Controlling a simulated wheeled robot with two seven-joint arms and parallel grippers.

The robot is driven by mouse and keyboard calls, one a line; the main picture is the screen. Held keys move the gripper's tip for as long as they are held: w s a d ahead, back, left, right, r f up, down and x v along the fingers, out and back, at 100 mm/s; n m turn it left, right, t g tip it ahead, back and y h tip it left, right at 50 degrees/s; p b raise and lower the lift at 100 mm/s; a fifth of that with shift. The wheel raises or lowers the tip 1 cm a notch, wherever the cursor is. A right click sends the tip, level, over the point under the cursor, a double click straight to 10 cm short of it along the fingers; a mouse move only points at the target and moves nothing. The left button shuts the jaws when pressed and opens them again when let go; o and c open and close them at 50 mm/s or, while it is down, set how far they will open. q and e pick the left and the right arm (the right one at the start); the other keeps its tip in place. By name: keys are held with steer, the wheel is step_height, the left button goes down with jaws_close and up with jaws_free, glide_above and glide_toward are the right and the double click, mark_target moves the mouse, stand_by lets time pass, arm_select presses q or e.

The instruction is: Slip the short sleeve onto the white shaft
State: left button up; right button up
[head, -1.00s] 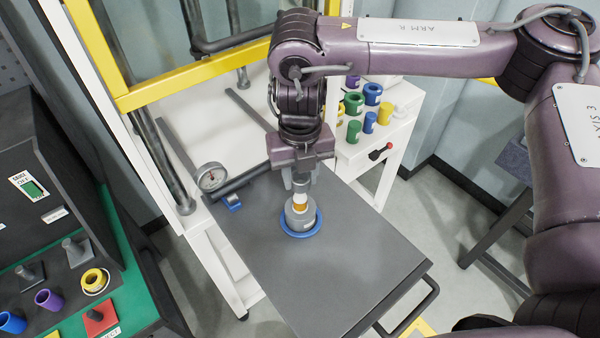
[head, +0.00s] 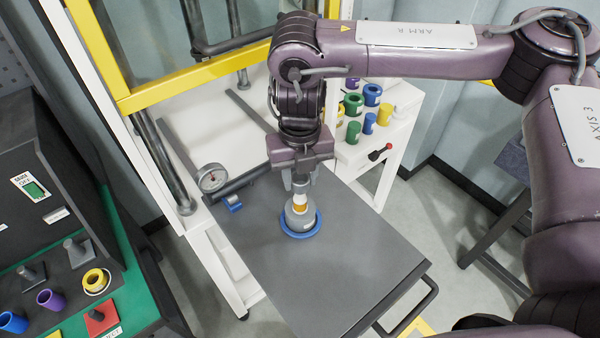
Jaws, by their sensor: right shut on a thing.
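My right gripper (head: 300,180) points down over the grey table, its fingers shut on a small grey piece (head: 300,189), which looks like the short sleeve. Directly below it is a narrow upright part, white (head: 300,199) with an orange band, which seems to be the white shaft. It stands on a grey rounded base (head: 299,220) inside a blue ring (head: 302,235). The grey piece is in line with the shaft's top. At this size I cannot tell whether it is around the shaft or just above it. My left gripper is not in view.
A round dial gauge (head: 212,179) and a small blue clamp (head: 233,202) are at the grey table's (head: 345,265) left edge. Several coloured sleeves stand on a white stand (head: 352,152) behind. A green-edged bench (head: 150,290) with more sleeves is at left. The table's front is clear.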

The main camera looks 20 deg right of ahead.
steer(key=shift+f, duration=0.15)
steer(key=shift+f+b, duration=0.9)
steer(key=shift+f, duration=0.6)
steer(key=shift+p, duration=0.3)
steer(key=shift+f, duration=0.3)
steer(key=o, duration=0.7)
steer(key=o, duration=0.6)
